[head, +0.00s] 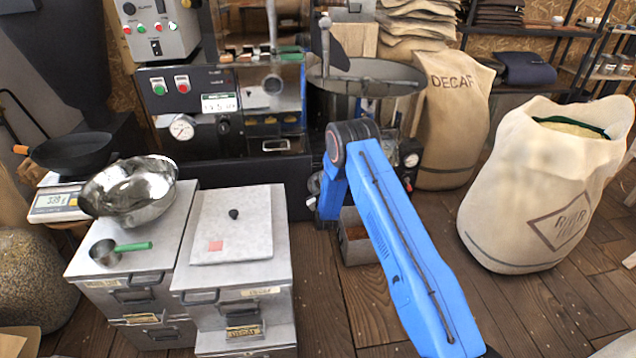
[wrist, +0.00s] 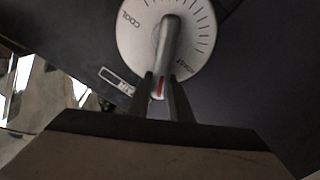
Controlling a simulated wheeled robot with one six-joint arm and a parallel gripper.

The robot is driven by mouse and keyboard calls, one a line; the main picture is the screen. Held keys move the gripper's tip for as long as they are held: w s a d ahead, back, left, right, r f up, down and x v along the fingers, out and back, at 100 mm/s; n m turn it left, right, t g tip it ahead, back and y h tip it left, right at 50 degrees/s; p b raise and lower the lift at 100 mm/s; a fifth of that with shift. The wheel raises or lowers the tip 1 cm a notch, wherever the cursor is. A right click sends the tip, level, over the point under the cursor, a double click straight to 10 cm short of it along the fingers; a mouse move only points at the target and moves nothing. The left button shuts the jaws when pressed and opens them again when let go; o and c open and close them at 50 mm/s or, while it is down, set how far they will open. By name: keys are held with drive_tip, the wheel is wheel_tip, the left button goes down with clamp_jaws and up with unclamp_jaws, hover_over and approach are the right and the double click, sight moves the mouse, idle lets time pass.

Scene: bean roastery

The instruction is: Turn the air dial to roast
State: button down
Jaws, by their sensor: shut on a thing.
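The air dial (wrist: 138,46) shows in the wrist view as a white round plate with tick marks on a dark panel. "COOL" is printed at its upper left and lettering ending in "ST", partly hidden, at its lower right. A grey bar handle (wrist: 171,38) crosses it, its red-marked end pointing down, a little left of the lower-right lettering. My gripper (wrist: 162,86) is shut on this handle, one finger on each side of its lower end. An "AIR" label (wrist: 118,80) sits left of the fingers. In the head view my blue arm hides the gripper and dial.
The dark roaster (head: 150,95) with buttons and gauges stands behind my arm. Grey drawer units (head: 235,285) with a steel bowl (head: 130,190) stand at left. A metal bin (head: 352,248) is close by my arm. Sacks (head: 530,180) stand at right; wooden floor between is clear.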

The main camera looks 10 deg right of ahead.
drive_tip(key=c, duration=1.6)
unclamp_jaws()
drive_tip(key=s, duration=1.7)
drive_tip(key=shift+s, duration=0.25)
